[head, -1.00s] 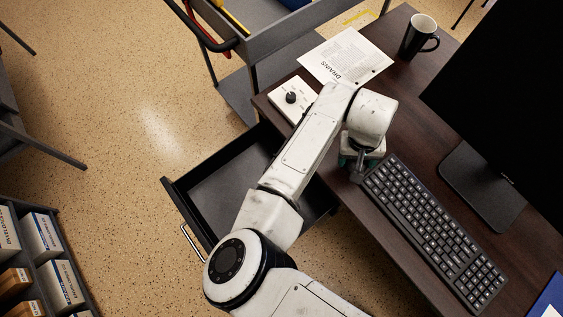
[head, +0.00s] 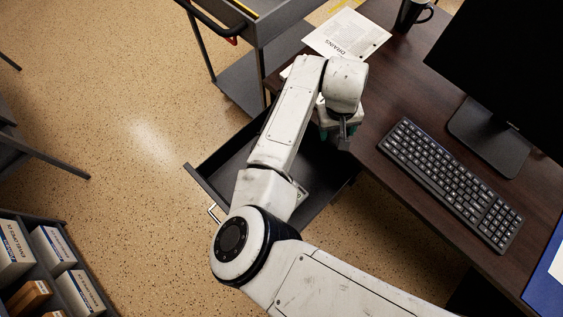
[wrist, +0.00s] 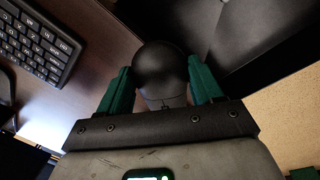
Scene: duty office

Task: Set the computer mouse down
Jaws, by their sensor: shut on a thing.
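The computer mouse (wrist: 160,66) is black and rounded. In the wrist view it sits between the two green fingers of my gripper (wrist: 160,84), which is shut on it. In the head view my gripper (head: 340,136) hangs by the desk's left edge, left of the keyboard, near the open drawer; the arm covers part of it and the mouse is hard to make out. The wrist view shows the desk top (wrist: 100,70) on the left and the dark drawer (wrist: 235,35) at upper right, with the mouse around the border between them.
The keyboard (head: 450,185) lies on the desk, in front of the monitor (head: 500,60). A printed sheet (head: 347,33) and a black mug (head: 412,14) are at the back. The open drawer (head: 228,172) juts out left, partly behind my arm. A grey cart (head: 237,80) stands beyond.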

